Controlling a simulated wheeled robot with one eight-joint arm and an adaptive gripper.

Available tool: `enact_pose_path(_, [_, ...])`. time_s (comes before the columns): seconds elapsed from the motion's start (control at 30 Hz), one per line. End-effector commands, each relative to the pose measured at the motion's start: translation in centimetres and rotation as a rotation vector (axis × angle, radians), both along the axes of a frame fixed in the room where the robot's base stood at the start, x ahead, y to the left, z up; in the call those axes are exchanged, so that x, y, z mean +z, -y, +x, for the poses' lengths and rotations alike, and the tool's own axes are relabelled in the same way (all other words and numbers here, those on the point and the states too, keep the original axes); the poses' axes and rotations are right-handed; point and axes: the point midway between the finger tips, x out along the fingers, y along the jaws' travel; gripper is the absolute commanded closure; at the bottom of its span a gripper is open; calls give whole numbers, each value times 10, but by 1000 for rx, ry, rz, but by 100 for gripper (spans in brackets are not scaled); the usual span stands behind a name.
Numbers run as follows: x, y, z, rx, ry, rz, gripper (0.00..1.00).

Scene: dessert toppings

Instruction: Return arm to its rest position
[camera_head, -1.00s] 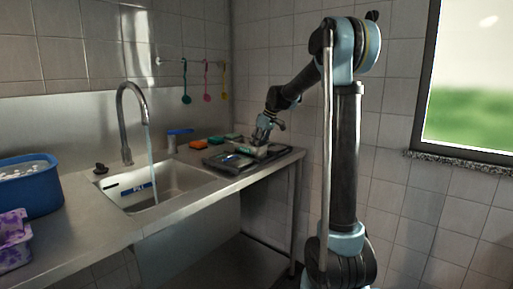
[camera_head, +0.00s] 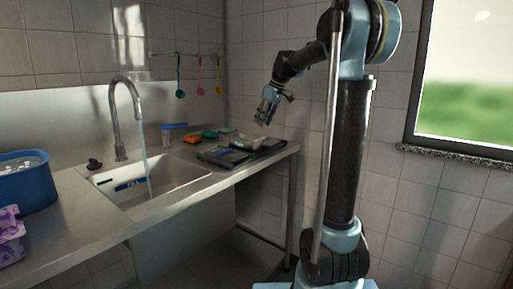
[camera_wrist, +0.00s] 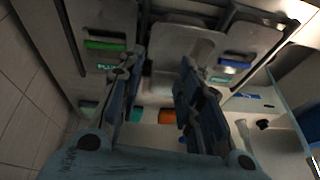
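My gripper (camera_head: 266,112) hangs above the far right end of the metal counter, clear of the things below it. In the wrist view my gripper (camera_wrist: 150,95) has its two fingers spread apart with nothing between them. Below it in the wrist view are a tray with a green label (camera_wrist: 105,46), a tray with a teal label (camera_wrist: 228,70) and a plain light tray (camera_wrist: 180,50) between them. These trays also show at the counter's end in the head view (camera_head: 222,157). My arm is bent at the elbow and reaches left from its column.
A sink (camera_head: 150,180) with a running tap (camera_head: 124,112) is set in the counter (camera_head: 75,235). A blue tub (camera_head: 25,185) stands at the left. Orange (camera_head: 193,138) and green items lie at the back. A tiled wall and a window (camera_head: 465,85) are close to my arm.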

Motion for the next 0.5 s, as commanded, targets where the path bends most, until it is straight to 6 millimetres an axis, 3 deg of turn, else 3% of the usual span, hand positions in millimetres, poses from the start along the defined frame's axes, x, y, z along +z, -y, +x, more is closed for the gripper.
enact_pose_path(0.5, [-62,68,-156,-293,-66,-72,67])
